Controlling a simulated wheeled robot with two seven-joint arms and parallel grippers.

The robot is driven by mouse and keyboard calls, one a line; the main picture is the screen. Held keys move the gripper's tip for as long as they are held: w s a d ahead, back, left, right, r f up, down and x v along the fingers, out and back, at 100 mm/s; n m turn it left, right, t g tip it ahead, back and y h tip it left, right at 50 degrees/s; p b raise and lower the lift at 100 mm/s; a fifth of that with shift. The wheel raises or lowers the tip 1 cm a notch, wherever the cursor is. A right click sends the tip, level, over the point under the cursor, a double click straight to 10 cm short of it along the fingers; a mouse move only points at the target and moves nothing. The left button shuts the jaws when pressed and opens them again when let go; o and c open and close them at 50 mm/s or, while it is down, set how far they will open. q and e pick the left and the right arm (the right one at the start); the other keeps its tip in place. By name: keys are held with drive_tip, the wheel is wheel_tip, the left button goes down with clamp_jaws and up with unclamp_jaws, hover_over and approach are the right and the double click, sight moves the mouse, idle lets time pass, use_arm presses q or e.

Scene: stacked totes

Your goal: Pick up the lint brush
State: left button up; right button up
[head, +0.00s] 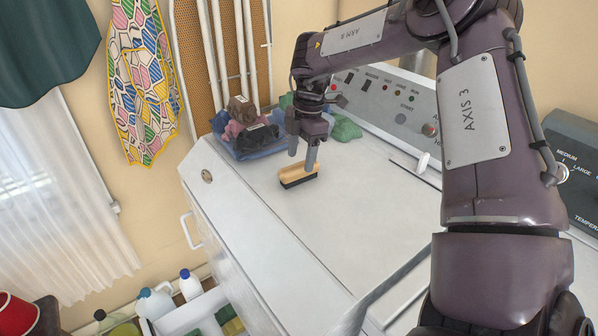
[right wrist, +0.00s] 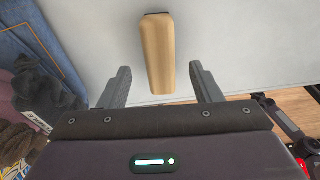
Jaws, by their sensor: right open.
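The lint brush (head: 297,174) has a tan wooden back and a dark underside. It lies on the white machine top (head: 340,215), wooden back up. In the right wrist view the lint brush (right wrist: 157,52) lies lengthwise between the lines of my two fingers, mostly beyond their tips. My right gripper (head: 302,158) is open and just above the brush in the head view, with one finger overlapping its far side. In the right wrist view the gripper (right wrist: 160,78) has a finger on each side, with gaps to the brush. My left gripper is not in view.
Folded blue cloth and bundled clothes (head: 245,135) lie left of the gripper, with green cloth (head: 345,128) behind. A control panel (head: 395,100) runs along the back. The machine top in front is clear. Bottles (head: 190,284) stand in a white bin below left.

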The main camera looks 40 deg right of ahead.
sight(299, 166)
drive_tip(key=f, duration=0.3)
drive_tip(key=shift+a+f+p, duration=0.3)
drive_tip(key=shift+f, duration=0.1)
drive_tip(key=c, duration=1.1)
drive_tip(key=shift+r, duration=0.1)
drive_tip(key=shift+w+r, duration=0.1)
drive_tip(key=shift+r, duration=0.45)
wheel_tip(299, 166, up, 7)
drive_tip(key=shift+f, duration=0.1)
wheel_tip(299, 166, up, 10)
drive_tip(key=p, duration=0.3)
drive_tip(key=shift+p, duration=0.4)
